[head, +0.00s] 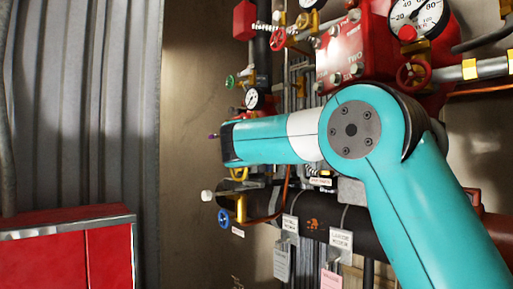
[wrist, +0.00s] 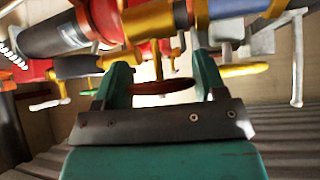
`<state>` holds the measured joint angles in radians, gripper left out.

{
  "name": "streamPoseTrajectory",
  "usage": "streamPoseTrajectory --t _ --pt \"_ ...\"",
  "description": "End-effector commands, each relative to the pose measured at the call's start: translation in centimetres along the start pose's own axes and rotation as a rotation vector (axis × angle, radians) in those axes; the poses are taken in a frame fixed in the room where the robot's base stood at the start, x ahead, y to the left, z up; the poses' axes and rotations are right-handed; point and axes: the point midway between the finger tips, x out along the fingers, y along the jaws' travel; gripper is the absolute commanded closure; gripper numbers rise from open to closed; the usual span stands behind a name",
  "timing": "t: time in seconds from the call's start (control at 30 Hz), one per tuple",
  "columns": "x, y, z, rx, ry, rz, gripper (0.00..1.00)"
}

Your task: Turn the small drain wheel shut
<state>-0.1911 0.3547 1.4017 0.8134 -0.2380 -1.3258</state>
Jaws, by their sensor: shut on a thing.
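In the wrist view, a dark red handwheel (wrist: 162,86) shows nearly edge-on between the two teal fingers of my gripper (wrist: 162,78). The fingers are spread about as wide as the wheel and are shut on it at its sides. The wheel sits on a brass-coloured stem below a yellow valve body (wrist: 155,20). No label on it can be read, so I cannot tell from marking that it is the drain wheel. In the head view, my teal arm hides the gripper and this wheel.
A green wheel (head: 232,81), a yellow wheel (head: 239,173) and a blue wheel (head: 224,218) stand near my arm. A red wheel (head: 412,73), gauges (head: 418,16) and pipes crowd the right. A red cabinet (head: 70,250) stands at the lower left.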

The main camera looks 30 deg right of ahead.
Motion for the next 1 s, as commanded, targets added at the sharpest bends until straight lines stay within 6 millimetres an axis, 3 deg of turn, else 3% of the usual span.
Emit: streamPoseTrajectory --t 0.1,0.4,0.77,0.8,0.9,1.0 --pt "-0.12 -0.99 0.07 0.073 0.000 0.073 0.59" --pt "-0.06 -0.48 -0.02 0.234 0.001 0.235 0.59" --pt "-0.03 -0.05 -0.04 0.253 0.001 0.252 0.59" --pt "-0.03 -0.05 -0.04 0.253 0.001 0.252 0.33" --pt "-0.03 -0.05 -0.04 0.253 0.001 0.252 0.10" --pt "-0.03 -0.05 -0.02 0.253 0.001 0.252 0.10"
